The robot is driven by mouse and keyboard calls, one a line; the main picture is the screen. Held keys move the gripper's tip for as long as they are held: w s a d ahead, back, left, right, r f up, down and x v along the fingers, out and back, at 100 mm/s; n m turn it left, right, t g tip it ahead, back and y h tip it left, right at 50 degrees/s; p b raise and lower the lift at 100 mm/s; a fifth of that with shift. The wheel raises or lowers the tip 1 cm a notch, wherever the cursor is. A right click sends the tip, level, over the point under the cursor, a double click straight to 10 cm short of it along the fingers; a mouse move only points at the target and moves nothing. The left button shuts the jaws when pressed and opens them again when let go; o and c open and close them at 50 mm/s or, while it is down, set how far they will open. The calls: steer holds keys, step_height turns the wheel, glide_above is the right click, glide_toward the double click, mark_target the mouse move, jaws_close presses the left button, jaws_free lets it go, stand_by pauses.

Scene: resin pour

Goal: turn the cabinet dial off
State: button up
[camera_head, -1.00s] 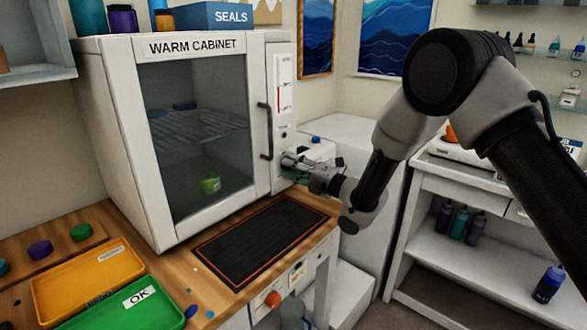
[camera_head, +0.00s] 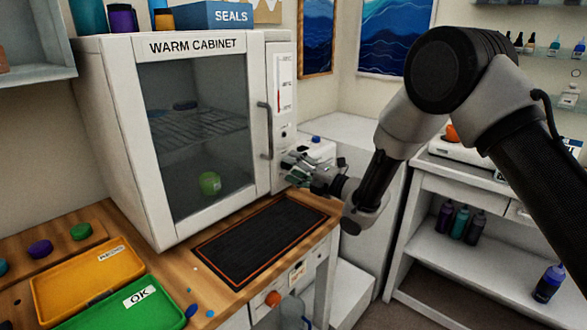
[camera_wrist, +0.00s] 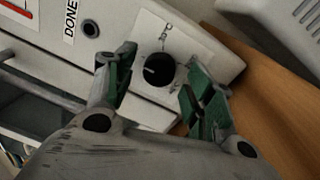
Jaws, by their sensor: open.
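The warm cabinet (camera_head: 90,130) is a white box with a glass door, standing on the wooden bench with its door shut. Its dial (camera_wrist: 159,70) is a round black knob with a light pointer mark, set on a pale label plate on the cabinet's front in the wrist view. My gripper (camera_wrist: 155,85) is open, its green-padded fingers on either side of the dial in that view; I cannot tell whether they touch it. In the head view my gripper (camera_head: 290,168) is at the lower right of the cabinet front and hides the dial.
The door handle (camera_head: 265,131) is a dark vertical bar left of my gripper. A black mat (camera_head: 262,236) lies on the bench below. Yellow (camera_head: 40,295) and green (camera_head: 178,314) trays lie at front left.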

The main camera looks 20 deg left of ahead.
steer(key=v, duration=1.1)
steer(key=shift+s+d, duration=0.1)
steer(key=shift+d, duration=0.15)
